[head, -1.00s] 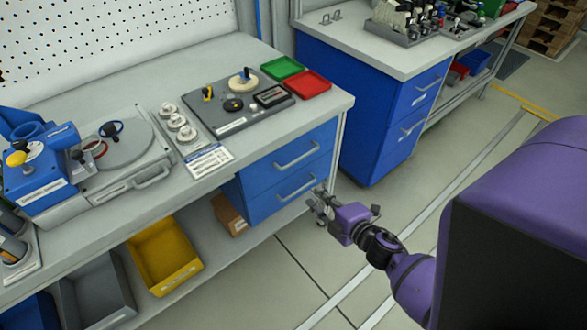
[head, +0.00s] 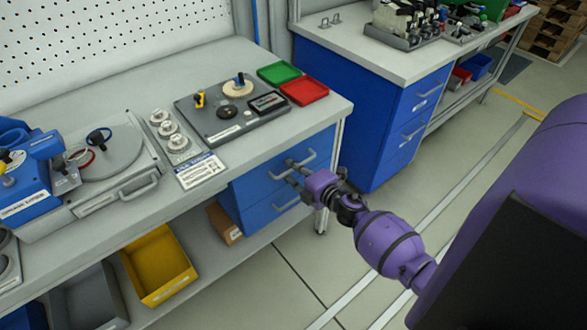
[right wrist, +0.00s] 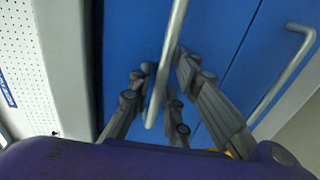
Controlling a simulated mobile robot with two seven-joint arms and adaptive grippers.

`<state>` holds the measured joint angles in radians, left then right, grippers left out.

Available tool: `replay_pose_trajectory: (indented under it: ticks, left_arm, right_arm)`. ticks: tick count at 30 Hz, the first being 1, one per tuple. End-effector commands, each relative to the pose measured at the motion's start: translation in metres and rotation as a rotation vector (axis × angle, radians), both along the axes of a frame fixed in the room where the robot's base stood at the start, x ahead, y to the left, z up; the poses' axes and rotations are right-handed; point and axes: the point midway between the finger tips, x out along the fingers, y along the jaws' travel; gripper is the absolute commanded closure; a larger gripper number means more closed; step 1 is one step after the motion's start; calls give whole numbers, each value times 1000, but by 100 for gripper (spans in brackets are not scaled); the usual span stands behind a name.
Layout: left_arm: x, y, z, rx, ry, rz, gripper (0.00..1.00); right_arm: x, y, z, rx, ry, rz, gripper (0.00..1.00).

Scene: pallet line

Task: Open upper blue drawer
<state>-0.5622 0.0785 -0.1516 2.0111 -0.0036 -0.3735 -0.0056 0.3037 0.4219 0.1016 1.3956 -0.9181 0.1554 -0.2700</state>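The upper blue drawer (head: 254,187) is under the front right of the workbench top, and its face looks flush and shut. Its grey bar handle (head: 311,155) is partly hidden by my right gripper (head: 291,172). In the right wrist view the handle bar (right wrist: 171,65) runs between the spread fingers of the right gripper (right wrist: 160,72), with gaps visible beside it. The fingers are open around the bar; I cannot tell whether any finger touches it. My left gripper is not in view.
The lower blue drawer (head: 262,216) with its own handle is just below. A workbench leg (head: 322,218) stands right of the drawers. A second blue cabinet (head: 370,130) stands behind at right. The floor in front is clear. A yellow bin (head: 160,262) sits on the lower shelf.

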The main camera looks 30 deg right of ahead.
Motion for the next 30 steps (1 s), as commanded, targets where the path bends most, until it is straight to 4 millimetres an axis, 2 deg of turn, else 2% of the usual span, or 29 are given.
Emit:
replay_pose_trajectory:
  ticks: [2, 6, 22, 30]
  left_arm:
    - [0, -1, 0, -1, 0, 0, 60]
    - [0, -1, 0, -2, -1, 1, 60]
    - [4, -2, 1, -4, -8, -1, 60]
    - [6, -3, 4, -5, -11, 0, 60]
  right_arm:
    - [0, 0, 0, 0, 0, 0, 83]
    - [0, 0, 0, 1, 0, 0, 100]
    - [-5, 0, 0, 1, 0, 0, 100]
    - [-35, -3, 0, 1, 1, 0, 100]
